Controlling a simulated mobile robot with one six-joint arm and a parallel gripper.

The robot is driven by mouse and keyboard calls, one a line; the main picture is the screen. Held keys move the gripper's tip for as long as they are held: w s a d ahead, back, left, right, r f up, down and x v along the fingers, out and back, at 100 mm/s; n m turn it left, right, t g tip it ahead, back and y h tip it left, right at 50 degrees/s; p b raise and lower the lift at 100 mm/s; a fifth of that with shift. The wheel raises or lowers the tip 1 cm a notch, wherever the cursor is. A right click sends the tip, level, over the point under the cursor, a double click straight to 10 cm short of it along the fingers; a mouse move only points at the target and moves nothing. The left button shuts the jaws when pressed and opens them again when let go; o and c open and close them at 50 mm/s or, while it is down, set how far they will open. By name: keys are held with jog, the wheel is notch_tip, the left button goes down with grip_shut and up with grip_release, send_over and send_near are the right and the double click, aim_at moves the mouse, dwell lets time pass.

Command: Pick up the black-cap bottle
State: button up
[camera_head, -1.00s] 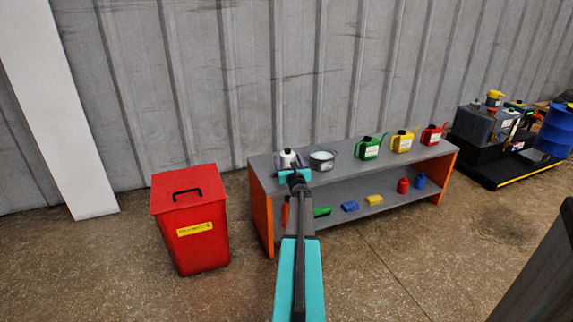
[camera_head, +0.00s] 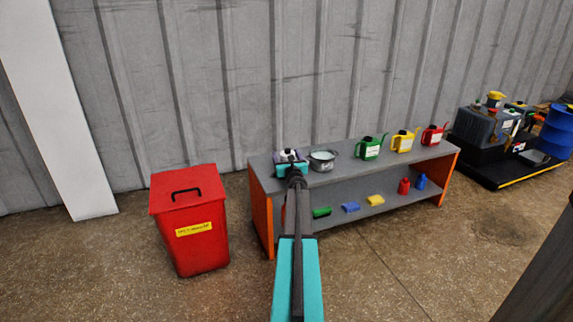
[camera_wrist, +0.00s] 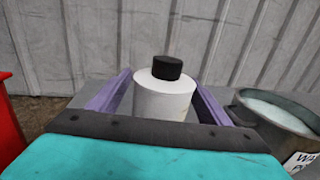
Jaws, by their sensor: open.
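The black-cap bottle is a white cylinder with a black cap. In the wrist view the bottle (camera_wrist: 165,97) stands upright between the two purple fingers of my gripper (camera_wrist: 160,92). The fingers are open, one on each side of it, with a visible gap at least on the left. The bottle's lower part is hidden behind the gripper's dark bar. In the head view my gripper (camera_head: 290,158) is at the left end of the grey shelf top, and the white bottle (camera_head: 289,153) shows just beyond it, mostly hidden.
A metal pot of pale contents (camera_head: 322,160) stands close to the right of the bottle. Green (camera_head: 369,149), yellow (camera_head: 403,142) and red (camera_head: 433,135) cans stand farther right on the shelf unit (camera_head: 345,176). A red lidded bin (camera_head: 190,235) stands left. A corrugated wall is behind.

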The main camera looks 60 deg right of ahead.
aim_at(287, 149)
jog(key=c, duration=1.4)
jog(key=shift+r, duration=0.15)
jog(key=shift+r+p, duration=1.35)
jog(key=shift+r, duration=0.6)
jog(key=s+d+p+v, duration=0.1)
jog(key=s+p+v, duration=0.1)
jog(key=v, duration=1.3)
jog(key=shift+s+r+p, duration=0.25)
jog(key=shift+r+p, duration=0.25)
jog(key=shift+p, duration=0.3)
jog(key=shift+d, duration=0.15)
